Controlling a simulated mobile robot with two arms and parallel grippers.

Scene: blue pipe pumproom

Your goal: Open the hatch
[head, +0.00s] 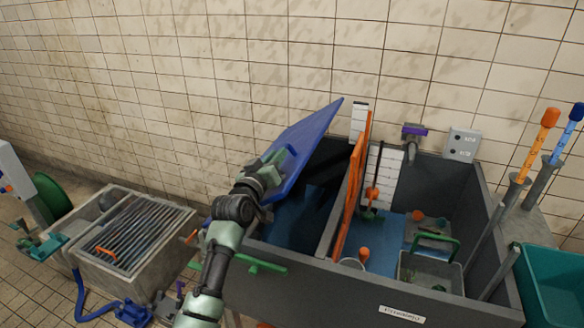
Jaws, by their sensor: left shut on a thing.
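The hatch is a blue panel (307,135) over the left compartment of a dark grey tank (360,284), in the middle of the head view. It stands steeply tilted, with its upper right corner raised against the tiled wall. The compartment below it is partly uncovered and looks dark blue inside. The gripper and wrist cover part of that edge, so the exact grip is hidden. My right gripper is out of view.
An orange upright panel (351,195) stands beside the tank's middle divider. The right compartment holds a grey basket (432,272) with a green handle. A grated stone basin (125,238) stands at left, a teal bin (552,288) at right. A green bar (255,265) sticks out at the tank's front left.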

